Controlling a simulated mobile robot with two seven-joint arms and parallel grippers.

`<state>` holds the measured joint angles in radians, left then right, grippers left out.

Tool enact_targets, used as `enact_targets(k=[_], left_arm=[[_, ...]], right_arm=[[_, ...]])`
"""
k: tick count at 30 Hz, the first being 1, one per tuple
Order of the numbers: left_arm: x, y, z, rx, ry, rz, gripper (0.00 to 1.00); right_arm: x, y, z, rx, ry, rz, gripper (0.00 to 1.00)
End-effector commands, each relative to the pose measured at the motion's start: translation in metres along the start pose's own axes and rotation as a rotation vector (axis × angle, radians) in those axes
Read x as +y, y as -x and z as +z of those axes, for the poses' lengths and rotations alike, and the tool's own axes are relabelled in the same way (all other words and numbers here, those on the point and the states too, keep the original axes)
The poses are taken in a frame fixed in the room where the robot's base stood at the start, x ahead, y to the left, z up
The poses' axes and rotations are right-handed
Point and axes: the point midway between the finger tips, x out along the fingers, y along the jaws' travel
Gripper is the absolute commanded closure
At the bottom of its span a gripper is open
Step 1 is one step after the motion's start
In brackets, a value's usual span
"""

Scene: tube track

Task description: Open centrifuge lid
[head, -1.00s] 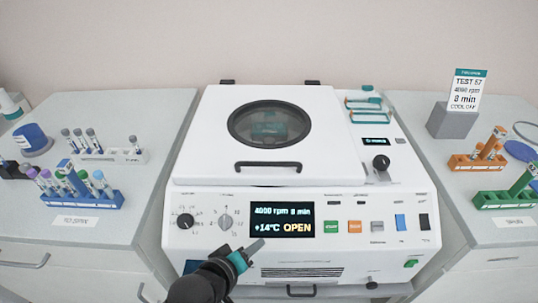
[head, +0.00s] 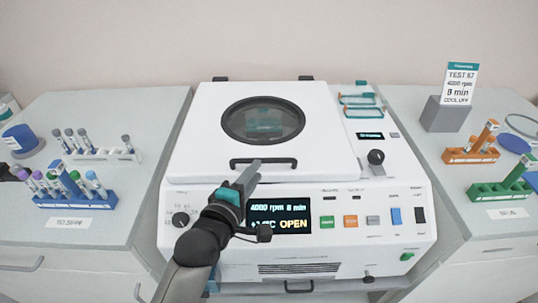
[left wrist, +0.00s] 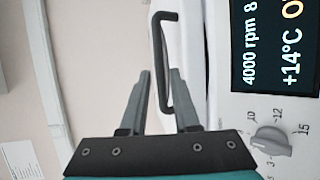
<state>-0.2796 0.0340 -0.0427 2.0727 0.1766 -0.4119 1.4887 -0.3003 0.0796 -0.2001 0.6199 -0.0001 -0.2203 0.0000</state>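The centrifuge (head: 190,215) stands in the middle of the head view. Its white lid (head: 205,160) lies closed, with a round dark window (head: 263,120) and a black bar handle (head: 280,163) at its front edge. The display (head: 290,224) reads "4000 rpm 8 min" and "OPEN". My left gripper (head: 253,163) is at the left part of the handle. In the left wrist view its two fingers (left wrist: 160,75) are apart, with the handle (left wrist: 163,60) showing between them; I cannot tell whether either finger touches it. My right gripper is not in view.
Tube racks stand on the left bench, one blue (head: 98,198) and one white (head: 85,155). Orange (head: 455,156) and green (head: 485,192) racks stand on the right bench by a grey block (head: 440,115) with a sign. The wall behind the lid is clear.

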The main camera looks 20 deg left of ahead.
Motion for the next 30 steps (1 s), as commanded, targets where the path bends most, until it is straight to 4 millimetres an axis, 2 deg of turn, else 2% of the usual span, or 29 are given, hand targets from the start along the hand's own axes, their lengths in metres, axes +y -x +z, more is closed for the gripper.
enact_targets(k=[9, 15, 21, 30], left_arm=[[0.000, -0.052, 0.000, 0.000, -0.003, 0.001, 0.70], [-0.001, -0.077, 0.000, 0.000, -0.003, 0.000, 0.70], [-0.001, -0.090, 0.000, 0.000, -0.003, -0.001, 0.70], [0.000, -0.092, 0.000, 0.001, -0.002, -0.001, 0.70]], right_arm=[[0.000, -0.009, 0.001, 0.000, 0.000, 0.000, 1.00], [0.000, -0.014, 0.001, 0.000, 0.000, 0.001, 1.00], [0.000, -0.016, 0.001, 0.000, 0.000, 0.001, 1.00], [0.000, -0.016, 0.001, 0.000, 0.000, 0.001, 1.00]])
